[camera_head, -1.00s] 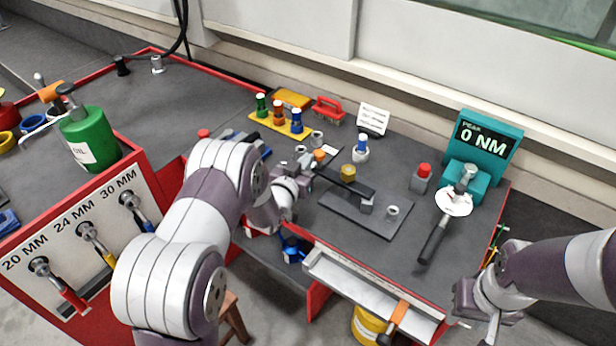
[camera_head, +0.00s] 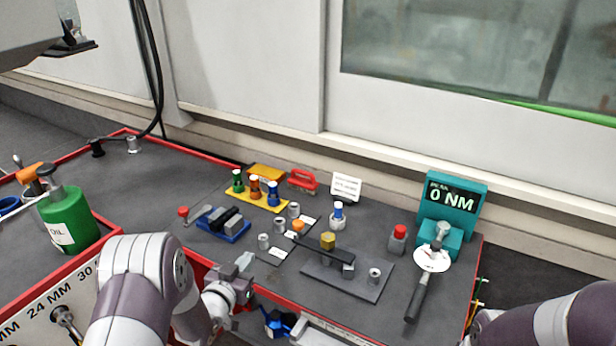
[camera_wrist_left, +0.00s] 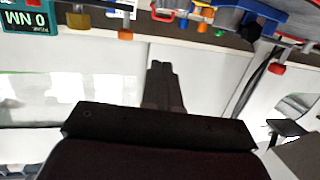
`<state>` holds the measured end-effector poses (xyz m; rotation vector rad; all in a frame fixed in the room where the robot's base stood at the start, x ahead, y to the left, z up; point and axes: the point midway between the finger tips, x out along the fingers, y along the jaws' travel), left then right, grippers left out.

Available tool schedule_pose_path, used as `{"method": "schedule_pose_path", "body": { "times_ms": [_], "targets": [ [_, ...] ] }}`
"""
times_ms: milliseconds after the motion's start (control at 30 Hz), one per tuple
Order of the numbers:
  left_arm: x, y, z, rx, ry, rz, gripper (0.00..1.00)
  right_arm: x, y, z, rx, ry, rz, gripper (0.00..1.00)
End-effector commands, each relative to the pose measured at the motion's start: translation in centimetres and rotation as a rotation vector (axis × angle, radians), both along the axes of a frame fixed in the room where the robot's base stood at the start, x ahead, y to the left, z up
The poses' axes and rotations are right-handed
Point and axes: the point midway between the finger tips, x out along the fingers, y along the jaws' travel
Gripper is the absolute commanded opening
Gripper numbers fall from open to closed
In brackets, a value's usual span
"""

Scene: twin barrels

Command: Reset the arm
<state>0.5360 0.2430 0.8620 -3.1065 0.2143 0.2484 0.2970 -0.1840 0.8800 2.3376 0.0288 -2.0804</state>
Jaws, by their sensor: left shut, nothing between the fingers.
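My left arm comes in at the lower left of the head view. Its gripper (camera_head: 243,268) is near the red front edge of the bench, left of the grey plate (camera_head: 352,277) and clear of the parts on it. In the left wrist view the two dark fingers (camera_wrist_left: 163,85) are together with nothing between them. The wrist view looks upside down, with the bench items along its top. My right arm (camera_head: 548,326) shows at the lower right, and its gripper is out of the frame.
A teal gauge (camera_head: 449,210) reading 0 NM stands at the back right, with a black-handled wrench (camera_head: 416,298) in front. A green oil can (camera_head: 68,222) stands at left. A blue tray (camera_head: 223,224) and several small parts crowd the middle.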

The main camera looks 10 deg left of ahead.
Motion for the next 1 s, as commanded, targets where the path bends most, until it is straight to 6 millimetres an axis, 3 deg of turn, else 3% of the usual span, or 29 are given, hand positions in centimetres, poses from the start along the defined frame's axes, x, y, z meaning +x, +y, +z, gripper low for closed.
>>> {"method": "schedule_pose_path", "body": {
  "times_ms": [67,133,200,267,300,400,500,600,667,1000],
  "targets": [
    [-1.0,0.6,-3.1,0.018,0.145,0.031,0.0,0.0,0.0,0.0,0.0,0.0,0.0,0.43],
    [-3.7,1.7,-6.6,0.042,0.392,0.094,0.0,0.0,0.0,0.1,0.0,0.0,0.0,0.43],
    [-7.7,2.2,-6.7,0.065,0.677,0.153,0.0,0.0,0.0,1.6,0.0,0.001,0.0,0.43],
    [-12.0,1.6,-4.5,0.075,0.917,0.186,0.0,0.0,0.0,3.4,0.0,0.0,0.0,0.43],
    [-15.3,0.7,-2.2,0.076,1.064,0.196,0.0,0.0,0.0,4.7,0.0,0.0,0.0,0.43],
    [-21.8,-2.0,3.6,0.064,1.308,0.191,0.0,0.0,0.0,7.2,0.0,-0.001,0.0,0.43],
    [-25.1,-4.3,9.0,0.061,1.386,0.159,0.0,0.0,0.0,9.5,0.0,0.0,0.0,0.43],
    [-24.5,-5.6,12.2,0.079,1.317,0.124,0.0,0.0,0.0,10.7,0.0,-0.001,0.0,0.43],
    [-24.0,-5.9,12.8,0.089,1.295,0.11,0.0,0.0,0.0,10.9,0.0,0.0,0.0,0.43],
    [-23.9,-6.1,12.6,0.096,1.292,0.102,0.0,0.0,0.0,10.7,0.0,0.0,0.0,0.43]
  ]
}}
